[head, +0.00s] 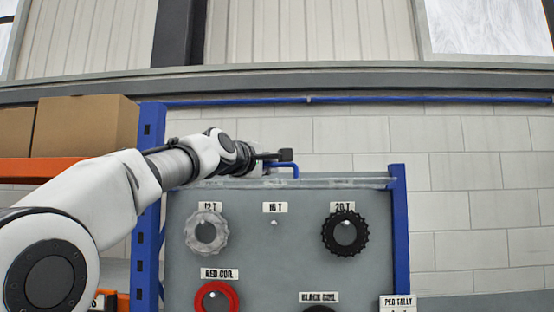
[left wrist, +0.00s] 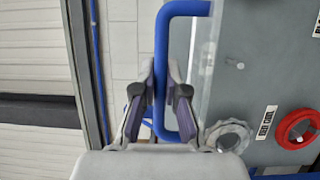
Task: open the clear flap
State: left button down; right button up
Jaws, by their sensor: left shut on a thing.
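The clear flap (head: 335,183) shows as a thin translucent strip along the top of the grey panel (head: 285,245). It also shows in the left wrist view (left wrist: 208,60), between the panel and a blue bar handle (left wrist: 162,50). How far the flap is tilted is hard to tell. The handle also shows in the head view (head: 294,168). My left gripper (head: 280,156) is at the panel's top edge. In the left wrist view its fingers (left wrist: 160,85) sit on both sides of the handle's bar, shut on it. My right gripper is not in view.
Below the flap, a grey gear (head: 206,232) and a black gear (head: 344,233) hang beside a bare peg (head: 274,223). A red coil (head: 217,297) hangs lower. Blue posts (head: 400,230) flank the panel. Cardboard boxes (head: 85,126) stand on an orange shelf at left.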

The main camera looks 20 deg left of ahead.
pick_arm(q)
jog(key=shift+w+a+r, duration=0.15)
jog(key=shift+a+r, duration=0.1)
jog(key=shift+r, duration=0.55)
jog(key=shift+w+d, duration=0.1)
jog(key=shift+w, duration=0.15)
jog(key=shift+f, duration=0.15)
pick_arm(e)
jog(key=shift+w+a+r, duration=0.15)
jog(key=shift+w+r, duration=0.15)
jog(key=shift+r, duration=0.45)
pick_arm(q)
jog(key=c, duration=1.5)
grip_release()
jog(key=shift+s, duration=0.25)
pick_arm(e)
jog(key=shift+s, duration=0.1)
